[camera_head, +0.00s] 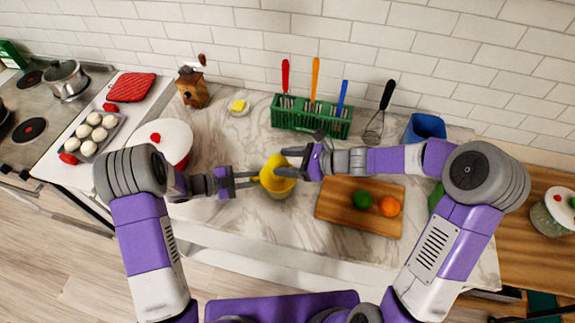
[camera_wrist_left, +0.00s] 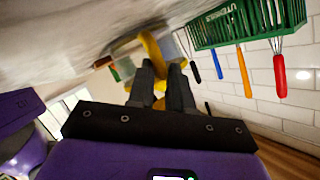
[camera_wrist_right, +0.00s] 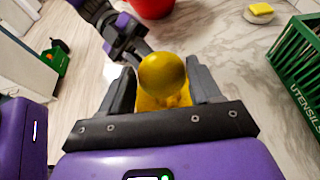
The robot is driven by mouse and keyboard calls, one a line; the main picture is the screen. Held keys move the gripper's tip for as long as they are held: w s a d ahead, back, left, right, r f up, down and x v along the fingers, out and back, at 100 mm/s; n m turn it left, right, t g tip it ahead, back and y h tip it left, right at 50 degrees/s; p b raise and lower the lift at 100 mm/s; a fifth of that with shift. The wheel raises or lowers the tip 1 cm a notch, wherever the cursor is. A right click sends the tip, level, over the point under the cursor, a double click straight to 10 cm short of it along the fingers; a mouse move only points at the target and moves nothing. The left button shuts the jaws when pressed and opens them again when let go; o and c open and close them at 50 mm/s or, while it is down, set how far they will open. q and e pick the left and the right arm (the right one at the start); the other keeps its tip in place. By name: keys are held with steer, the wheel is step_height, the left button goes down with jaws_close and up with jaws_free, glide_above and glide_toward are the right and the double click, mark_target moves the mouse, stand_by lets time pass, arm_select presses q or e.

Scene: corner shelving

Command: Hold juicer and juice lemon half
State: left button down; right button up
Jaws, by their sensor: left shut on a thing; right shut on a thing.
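The yellow juicer (camera_head: 279,183) is over the counter in front of me, at the middle of the head view. My left gripper (camera_head: 257,179) is shut on its left side; yellow parts of the juicer (camera_wrist_left: 151,46) show between and beyond the fingers in the left wrist view. My right gripper (camera_head: 284,161) is shut on the yellow lemon half (camera_wrist_right: 162,77), whose rounded side shows between the fingers in the right wrist view. The lemon half is at the juicer's top; the juicer's yellow body shows just below it. Whether they touch is hidden.
A cutting board (camera_head: 340,219) with a lime (camera_head: 361,199) and an orange (camera_head: 390,206) lies right of the juicer. A green utensil rack (camera_head: 311,121) stands behind. A white-lidded red pot (camera_head: 165,140) is at left. The counter's front middle is clear.

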arm_select(q)
steer(key=shift+f, duration=0.15)
arm_select(e)
steer(key=shift+r, duration=2.25)
arm_select(q)
steer(key=c, duration=1)
jaws_free()
steer(key=shift+o, duration=0.2)
steer(key=v, duration=1.2)
steer(key=shift+r, duration=0.2)
